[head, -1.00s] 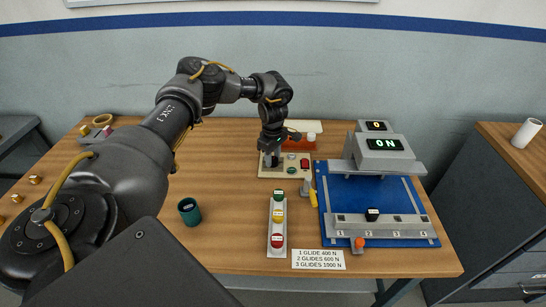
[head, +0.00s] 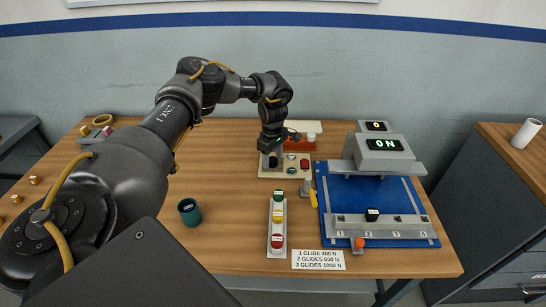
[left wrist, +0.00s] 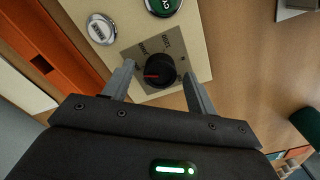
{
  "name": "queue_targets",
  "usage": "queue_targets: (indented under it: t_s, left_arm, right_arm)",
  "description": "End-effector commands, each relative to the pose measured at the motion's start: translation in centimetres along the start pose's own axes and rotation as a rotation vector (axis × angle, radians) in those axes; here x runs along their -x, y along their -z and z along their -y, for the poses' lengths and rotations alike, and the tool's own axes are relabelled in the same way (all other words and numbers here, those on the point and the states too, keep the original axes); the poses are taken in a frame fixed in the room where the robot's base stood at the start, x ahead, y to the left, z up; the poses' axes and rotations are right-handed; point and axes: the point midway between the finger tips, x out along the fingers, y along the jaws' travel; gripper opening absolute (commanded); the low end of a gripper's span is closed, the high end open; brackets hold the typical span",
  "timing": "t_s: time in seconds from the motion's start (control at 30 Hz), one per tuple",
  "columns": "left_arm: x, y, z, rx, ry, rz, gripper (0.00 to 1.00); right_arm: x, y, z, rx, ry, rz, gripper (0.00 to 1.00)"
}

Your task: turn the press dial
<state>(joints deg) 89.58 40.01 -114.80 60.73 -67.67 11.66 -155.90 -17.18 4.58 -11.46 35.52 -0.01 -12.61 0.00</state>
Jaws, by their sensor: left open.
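The press dial (left wrist: 159,70) is a black round knob with a red pointer mark, on a grey plate with lettering too small to read surely. The plate sits on a beige control panel (head: 268,173) in the middle of the table. My left gripper (head: 271,163) is above the panel's left part. In the left wrist view, its two fingers (left wrist: 158,78) are spread, one on each side of the dial, with visible gaps. I cannot tell how high the fingertips are above the plate. The press (head: 378,155) stands at the right; its display reads 0 N.
A tray of coloured pieces (head: 277,250) and a teal cup (head: 189,211) stand in front.

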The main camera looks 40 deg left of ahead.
Motion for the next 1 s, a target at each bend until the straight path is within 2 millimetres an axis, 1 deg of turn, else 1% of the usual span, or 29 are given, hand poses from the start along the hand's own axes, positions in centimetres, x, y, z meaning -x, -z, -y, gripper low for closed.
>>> queue_targets:
  t_s: [0.07, 0.17, 0.4, 0.5, 0.6, 0.77, 1.0]
  left_arm:
    - [0.6, 0.0, -0.1, 0.000, -0.002, 0.001, 0.57]
    - [1.9, 0.0, -0.1, 0.000, -0.004, 0.001, 0.57]
    - [6.7, 0.0, -0.2, 0.000, -0.006, 0.001, 0.57]
    - [8.4, 0.0, -0.1, 0.001, -0.005, 0.001, 0.57]
    - [9.7, 0.0, -0.1, 0.001, -0.004, 0.000, 0.57]
    - [10.6, 0.0, 0.0, 0.001, -0.001, 0.000, 0.57]
    - [10.8, 0.0, 0.0, 0.000, -0.001, 0.000, 0.57]
  right_arm:
    - [-0.1, 0.0, 0.0, 0.000, 0.000, 0.000, 0.00]
    - [-0.4, 0.0, 0.0, 0.000, 0.000, 0.000, 0.00]
    - [-1.1, -0.1, 0.0, 0.000, 0.000, 0.000, 0.00]
    - [-1.4, -0.1, 0.0, 0.000, 0.000, 0.000, 0.00]
    - [-1.4, -0.1, 0.0, 0.000, 0.000, 0.000, 0.00]
    - [-1.5, -0.1, 0.0, 0.000, 0.000, 0.000, 0.00]
    - [-1.5, -0.1, 0.0, 0.000, 0.000, 0.000, 0.00]
